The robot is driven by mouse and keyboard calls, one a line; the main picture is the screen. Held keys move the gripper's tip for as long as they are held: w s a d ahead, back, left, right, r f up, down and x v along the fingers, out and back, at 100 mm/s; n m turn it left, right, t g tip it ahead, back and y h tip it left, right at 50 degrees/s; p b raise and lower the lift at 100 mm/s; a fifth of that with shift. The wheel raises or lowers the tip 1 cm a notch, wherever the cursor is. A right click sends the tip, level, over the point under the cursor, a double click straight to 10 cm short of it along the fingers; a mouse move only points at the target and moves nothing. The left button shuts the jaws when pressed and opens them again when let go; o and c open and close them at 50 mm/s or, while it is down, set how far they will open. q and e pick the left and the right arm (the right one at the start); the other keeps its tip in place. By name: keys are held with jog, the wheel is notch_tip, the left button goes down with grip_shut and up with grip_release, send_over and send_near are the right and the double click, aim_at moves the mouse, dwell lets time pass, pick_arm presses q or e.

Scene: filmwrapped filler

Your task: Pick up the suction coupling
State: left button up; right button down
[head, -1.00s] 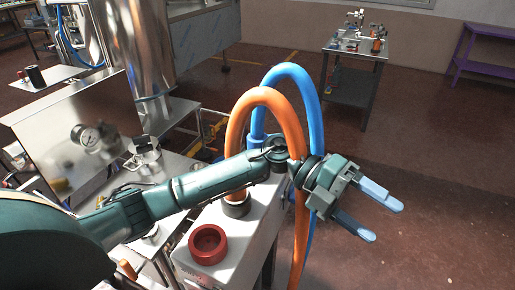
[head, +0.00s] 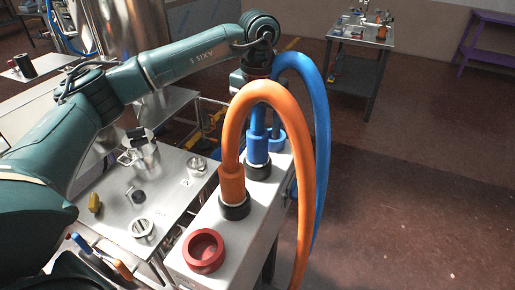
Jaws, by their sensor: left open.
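Two hoses end in couplings on a pale box. The orange hose's coupling (head: 232,184) sits in a black collar at the middle. The blue hose's coupling (head: 257,147) sits in a black collar just behind it. I cannot tell which of them is the suction coupling. My left gripper (head: 240,82) hangs below its wrist, above and behind the blue coupling. It is open, its fingers mostly hidden behind the orange hose. Whether it touches the blue hose is unclear. My right gripper is not in view.
An open red socket (head: 204,251) is at the box's near end, and a blue socket (head: 276,138) at its far end. The hose loops (head: 307,190) hang off the right side. A metal bench (head: 165,195) with small fittings lies left. The floor at right is clear.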

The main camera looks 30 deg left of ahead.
aim_at(258, 145)
pick_arm(q)
notch_tip(258, 145, down, 8)
jog(key=shift+a+r+p, duration=0.1)
jog(key=shift+r+p, duration=0.1)
jog(key=shift+p, duration=0.45)
jog(key=shift+r, duration=0.1)
jog(key=c, duration=1.4)
